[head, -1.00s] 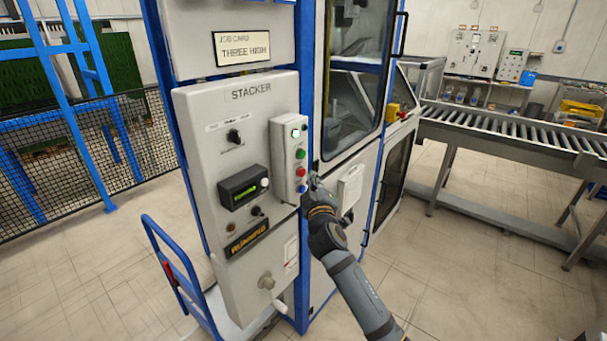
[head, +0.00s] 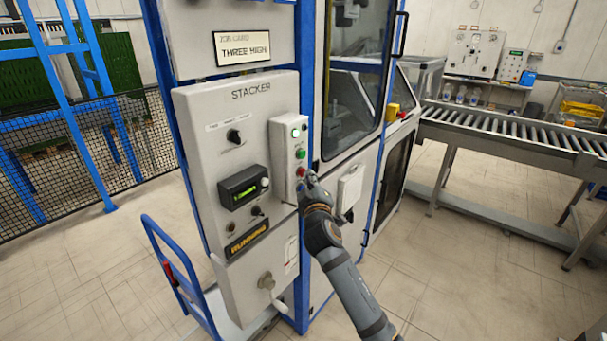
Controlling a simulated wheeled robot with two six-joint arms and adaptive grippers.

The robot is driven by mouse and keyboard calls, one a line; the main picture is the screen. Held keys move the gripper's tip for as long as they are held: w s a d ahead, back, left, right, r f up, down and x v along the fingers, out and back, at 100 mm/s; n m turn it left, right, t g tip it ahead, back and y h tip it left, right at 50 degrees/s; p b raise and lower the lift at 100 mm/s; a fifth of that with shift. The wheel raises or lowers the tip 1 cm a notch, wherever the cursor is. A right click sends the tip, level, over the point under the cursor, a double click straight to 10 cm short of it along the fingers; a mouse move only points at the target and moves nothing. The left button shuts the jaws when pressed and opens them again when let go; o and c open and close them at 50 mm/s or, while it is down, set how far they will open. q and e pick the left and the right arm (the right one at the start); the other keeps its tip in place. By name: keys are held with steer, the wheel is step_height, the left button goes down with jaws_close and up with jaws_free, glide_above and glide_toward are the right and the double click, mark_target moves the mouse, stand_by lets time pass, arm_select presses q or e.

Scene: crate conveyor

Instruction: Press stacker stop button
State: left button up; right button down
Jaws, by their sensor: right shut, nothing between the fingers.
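The grey stacker panel (head: 250,115) is labelled STACKER. On its right side a raised button box (head: 281,150) carries a white lit lamp (head: 295,132), a green button (head: 300,154) and a red button (head: 301,171). The lower end of the box is behind my right gripper (head: 306,181). That gripper is shut and empty, with its fingertips at the red button's lower edge in the picture. I cannot tell whether they touch it. My left gripper is out of view.
The panel also has a green-lit display (head: 243,187), a RUNNING sign (head: 248,240) and a crank handle (head: 272,288). A blue cart (head: 170,262) stands at lower left. A roller conveyor (head: 510,137) runs along the right. Open floor lies between it and the stacker.

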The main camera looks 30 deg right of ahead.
steer(key=shift+w+a, duration=0.1)
steer(key=shift+w, duration=0.15)
steer(key=shift+s, duration=0.15)
stand_by(0.5)
steer(key=shift+s+d, duration=0.3)
steer(key=shift+s, duration=0.35)
steer(key=s, duration=0.1)
steer(key=s+d, duration=0.1)
steer(key=s, duration=0.1)
steer(key=s+d, duration=0.1)
steer(key=shift+s, duration=0.3)
stand_by(0.6)
